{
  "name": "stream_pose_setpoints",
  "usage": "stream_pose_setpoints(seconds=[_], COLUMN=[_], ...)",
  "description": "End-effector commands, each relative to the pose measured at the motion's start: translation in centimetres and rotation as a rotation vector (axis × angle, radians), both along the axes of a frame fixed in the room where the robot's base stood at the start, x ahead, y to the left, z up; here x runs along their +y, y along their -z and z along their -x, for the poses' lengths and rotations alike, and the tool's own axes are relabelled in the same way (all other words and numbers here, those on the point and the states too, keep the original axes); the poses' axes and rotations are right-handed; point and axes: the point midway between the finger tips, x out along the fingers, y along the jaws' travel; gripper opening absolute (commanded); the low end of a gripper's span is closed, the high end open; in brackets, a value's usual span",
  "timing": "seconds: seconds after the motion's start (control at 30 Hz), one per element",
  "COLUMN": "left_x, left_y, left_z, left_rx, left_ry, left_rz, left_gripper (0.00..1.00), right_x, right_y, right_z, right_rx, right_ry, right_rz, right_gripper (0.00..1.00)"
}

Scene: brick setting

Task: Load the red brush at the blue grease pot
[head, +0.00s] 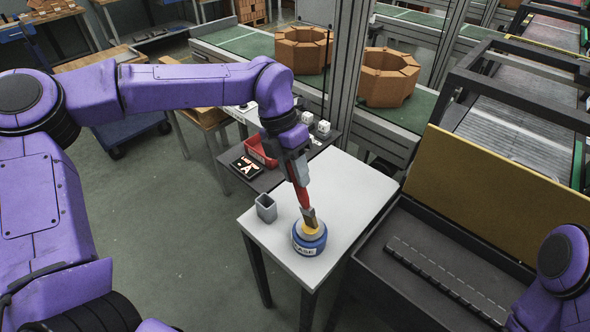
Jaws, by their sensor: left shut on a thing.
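My left gripper (297,163) is shut on the red brush (303,196) above the white table. The brush points down, its bristle end at the mouth of the blue grease pot (309,239). The pot stands near the table's front corner, with a white label and yellowish grease at its top. I cannot tell how deep the bristles sit in the grease. My right arm shows only in part at the lower right edge, and its gripper is outside the picture.
A grey square cup (266,208) stands left of the pot on the white table (349,190). Behind is a dark bench with a red bin (262,152) and a black sign. A dark open case with a tan lid (500,190) lies at the right. The table's right part is clear.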

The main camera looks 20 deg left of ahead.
Motion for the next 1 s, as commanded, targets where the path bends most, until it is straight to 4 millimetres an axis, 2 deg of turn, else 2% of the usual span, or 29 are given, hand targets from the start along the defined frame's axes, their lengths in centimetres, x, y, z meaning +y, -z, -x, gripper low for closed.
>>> stream_pose_setpoints(seconds=[1.0], left_x=[0.0], left_y=[1.3], left_z=[0.0], left_rx=[0.0], left_ry=[0.0], left_rz=[0.0], left_gripper=[0.0], right_x=[0.0], right_y=[0.7], right_z=[0.0], right_rx=[0.0], right_ry=[0.0], right_rz=[0.0], right_gripper=[0.43])
